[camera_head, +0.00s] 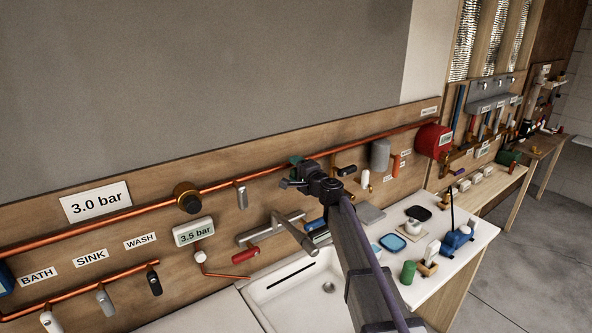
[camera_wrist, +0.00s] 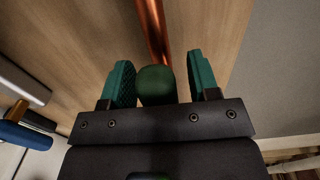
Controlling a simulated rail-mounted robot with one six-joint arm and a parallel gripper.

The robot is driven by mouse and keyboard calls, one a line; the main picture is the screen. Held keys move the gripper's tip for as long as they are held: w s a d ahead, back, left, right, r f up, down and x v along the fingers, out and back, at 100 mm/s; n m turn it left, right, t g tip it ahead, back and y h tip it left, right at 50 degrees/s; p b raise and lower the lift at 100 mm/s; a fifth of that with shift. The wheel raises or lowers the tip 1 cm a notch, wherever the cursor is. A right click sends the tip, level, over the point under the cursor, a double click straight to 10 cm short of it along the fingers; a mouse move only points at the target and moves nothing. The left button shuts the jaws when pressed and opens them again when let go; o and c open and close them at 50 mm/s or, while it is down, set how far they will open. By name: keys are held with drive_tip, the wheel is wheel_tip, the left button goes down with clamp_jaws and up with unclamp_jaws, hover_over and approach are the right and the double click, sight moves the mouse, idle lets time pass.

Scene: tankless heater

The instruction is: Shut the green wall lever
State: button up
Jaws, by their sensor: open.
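The green wall lever (camera_wrist: 156,84) shows in the wrist view as a dark green, rounded end at the foot of a copper pipe. It stands between the two teal fingers of my gripper (camera_wrist: 160,68). The gripper is open. A narrow gap shows on the right of the lever; the left finger is very close to it, and I cannot tell if they touch. In the head view my gripper (camera_head: 293,171) is at the pipe on the wooden wall board. A small green patch there may be the lever or a finger. The rest of the lever is hidden.
A long copper pipe (camera_head: 130,214) runs along the board, with a grey lever (camera_head: 241,195) left of my gripper and a grey cylinder (camera_head: 380,155) right of it. A tap (camera_head: 275,230) and red handle (camera_head: 238,254) sit lower, above the white sink (camera_head: 290,290).

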clamp_jaws()
idle(0.5)
